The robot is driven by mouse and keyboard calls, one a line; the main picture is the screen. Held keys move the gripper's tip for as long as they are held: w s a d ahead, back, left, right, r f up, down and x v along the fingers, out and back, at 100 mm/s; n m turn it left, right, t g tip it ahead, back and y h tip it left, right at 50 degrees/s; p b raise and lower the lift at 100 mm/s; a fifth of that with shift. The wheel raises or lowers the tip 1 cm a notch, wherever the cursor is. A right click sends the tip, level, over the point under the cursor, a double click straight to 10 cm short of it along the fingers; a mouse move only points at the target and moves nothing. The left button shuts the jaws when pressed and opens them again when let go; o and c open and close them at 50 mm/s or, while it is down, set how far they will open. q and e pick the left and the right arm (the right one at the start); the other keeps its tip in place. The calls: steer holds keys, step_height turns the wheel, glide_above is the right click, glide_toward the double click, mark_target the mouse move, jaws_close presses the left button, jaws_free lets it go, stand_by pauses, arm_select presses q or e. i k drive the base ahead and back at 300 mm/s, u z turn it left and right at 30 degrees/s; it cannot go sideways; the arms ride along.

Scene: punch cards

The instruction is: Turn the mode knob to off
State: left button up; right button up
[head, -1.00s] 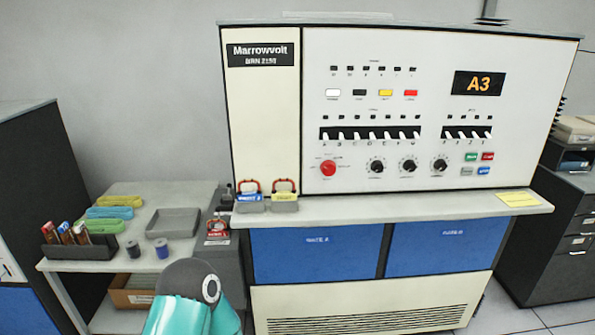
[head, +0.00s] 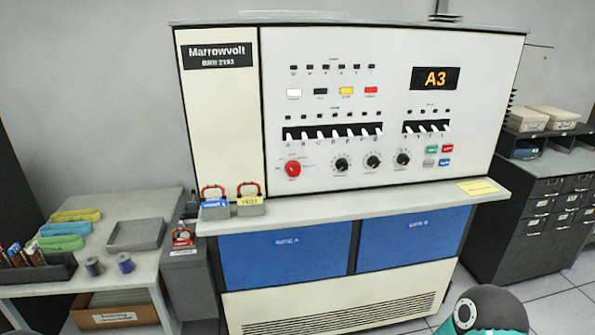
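The control panel (head: 330,220) of the Marrowvolt machine stands upright ahead. It carries a large red knob (head: 292,169) at its lower left. A row of three black knobs lies to the right: the left one (head: 341,164), the middle one (head: 372,162) and the right one (head: 403,159). The labels around the knobs are too small to read, so I cannot tell which is the mode knob or where it points. Neither gripper is in view. Only a teal and dark grey part of my arm shows at the bottom right, well below the panel.
A side table (head: 140,262) holds a grey tray (head: 136,234) and several small things. Dark cabinets (head: 500,215) stand right. Space before the panel is clear.

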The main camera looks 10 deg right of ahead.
mark_target(293, 169)
steer(key=u, duration=0.1)
steer(key=i, duration=1)
steer(key=z, duration=0.05)
